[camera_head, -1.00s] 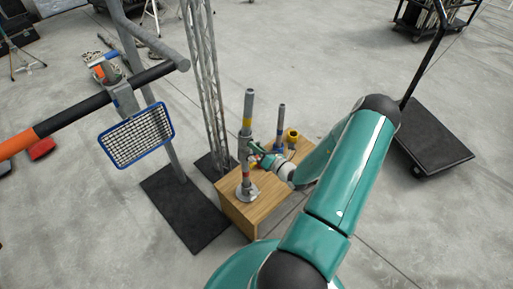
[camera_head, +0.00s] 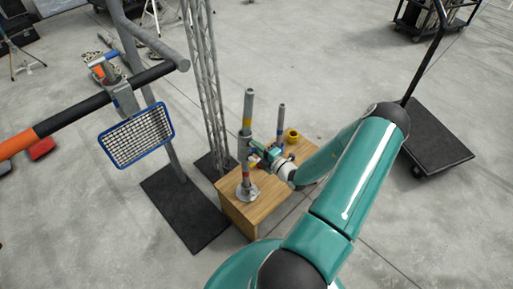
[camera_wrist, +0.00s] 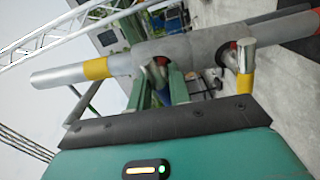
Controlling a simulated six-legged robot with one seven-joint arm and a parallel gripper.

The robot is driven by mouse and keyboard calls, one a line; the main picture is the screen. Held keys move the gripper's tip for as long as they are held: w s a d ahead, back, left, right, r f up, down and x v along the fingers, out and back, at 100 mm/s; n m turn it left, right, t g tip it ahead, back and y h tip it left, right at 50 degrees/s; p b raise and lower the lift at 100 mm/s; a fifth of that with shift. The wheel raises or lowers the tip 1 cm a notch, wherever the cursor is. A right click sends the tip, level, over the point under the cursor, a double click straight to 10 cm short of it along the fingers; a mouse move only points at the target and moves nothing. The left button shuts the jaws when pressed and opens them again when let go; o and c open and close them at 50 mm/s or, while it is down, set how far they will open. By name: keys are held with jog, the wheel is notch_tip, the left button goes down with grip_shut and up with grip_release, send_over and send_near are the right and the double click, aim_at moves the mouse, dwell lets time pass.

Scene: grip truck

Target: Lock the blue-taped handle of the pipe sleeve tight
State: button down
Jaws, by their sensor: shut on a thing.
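The upright grey pipe (camera_head: 248,112) with a yellow band stands on a round flange on a wooden box. The grey pipe sleeve (camera_head: 243,150) sits around its middle; it also shows across the wrist view (camera_wrist: 180,47), where the pipe lies sideways. My gripper (camera_head: 259,155) is beside the sleeve on its right. In the wrist view my gripper (camera_wrist: 158,80) has its two teal fingers near the sleeve, shut on the blue-taped handle (camera_wrist: 159,83), of which only a sliver shows between them. Whether the handle lies fully against the sleeve cannot be told.
The wooden box (camera_head: 262,207) also bears a thinner pipe (camera_head: 281,124) and a yellow ring (camera_head: 292,135), close behind my gripper. A lattice truss (camera_head: 206,85) rises behind. A mesh panel (camera_head: 137,136) hangs at left. A black cart (camera_head: 432,147) stands at right.

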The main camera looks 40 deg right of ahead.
jog(key=m, duration=0.4)
jog(key=shift+m, duration=0.4)
dwell(0.4)
jog(key=c, duration=1.2)
grip_release()
jog(key=s, duration=1.3)
jog(key=shift+s+d, duration=0.25)
jog(key=shift+s, duration=0.15)
